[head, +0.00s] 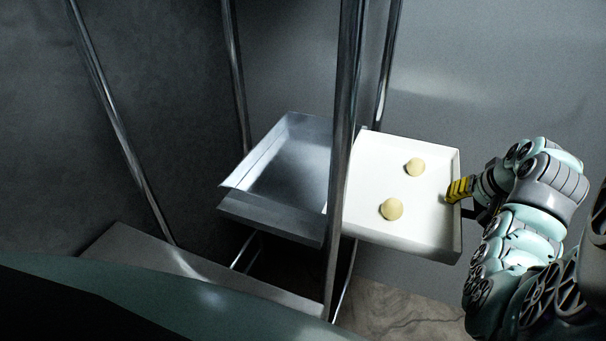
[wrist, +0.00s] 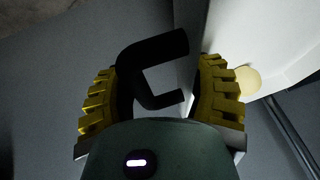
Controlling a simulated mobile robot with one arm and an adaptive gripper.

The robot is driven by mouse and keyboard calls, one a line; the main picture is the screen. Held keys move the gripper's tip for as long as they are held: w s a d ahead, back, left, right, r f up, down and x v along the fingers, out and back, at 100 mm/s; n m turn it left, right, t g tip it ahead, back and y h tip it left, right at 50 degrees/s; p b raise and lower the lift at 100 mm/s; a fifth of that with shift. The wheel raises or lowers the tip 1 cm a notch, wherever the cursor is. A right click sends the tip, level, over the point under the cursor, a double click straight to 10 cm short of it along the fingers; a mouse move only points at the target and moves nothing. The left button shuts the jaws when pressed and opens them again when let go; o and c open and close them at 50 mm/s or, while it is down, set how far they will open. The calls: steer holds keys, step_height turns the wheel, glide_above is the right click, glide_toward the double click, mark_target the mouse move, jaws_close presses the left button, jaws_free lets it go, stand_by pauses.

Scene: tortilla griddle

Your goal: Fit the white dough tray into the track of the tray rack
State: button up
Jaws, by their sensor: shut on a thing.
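The white dough tray (head: 433,226) is a shallow square tray with two pale dough balls (head: 391,209) (head: 415,167) on it. It is at the right of the head view, roughly level, its left edge partly behind a rack post. My gripper (head: 459,190) holds it at its right side. In the wrist view the yellow fingers (wrist: 158,78) stand either side of a black C-shaped handle, and the tray's white wall (wrist: 232,38) shows beyond the right finger. The tray rack (head: 347,110) has upright metal posts. Its track and the tray's left edge contact are hard to make out.
A grey metal tray (head: 272,221) sits in the rack just left of the white tray. A flat metal ledge (head: 205,275) is at the lower left. Posts stand in front and behind. Grey walls surround the rack.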

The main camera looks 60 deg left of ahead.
mark_target(434, 197)
steer(key=shift+s+a+p, duration=0.15)
steer(key=shift+s+a, duration=0.45)
steer(key=shift+a, duration=0.3)
steer(key=shift+s+a+p, duration=0.15)
steer(key=shift+s+a, duration=0.45)
steer(key=shift+a, duration=0.35)
steer(key=shift+s+a+p, duration=0.15)
steer(key=shift+s+a, duration=0.45)
steer(key=shift+a, duration=0.3)
stand_by(5.2)
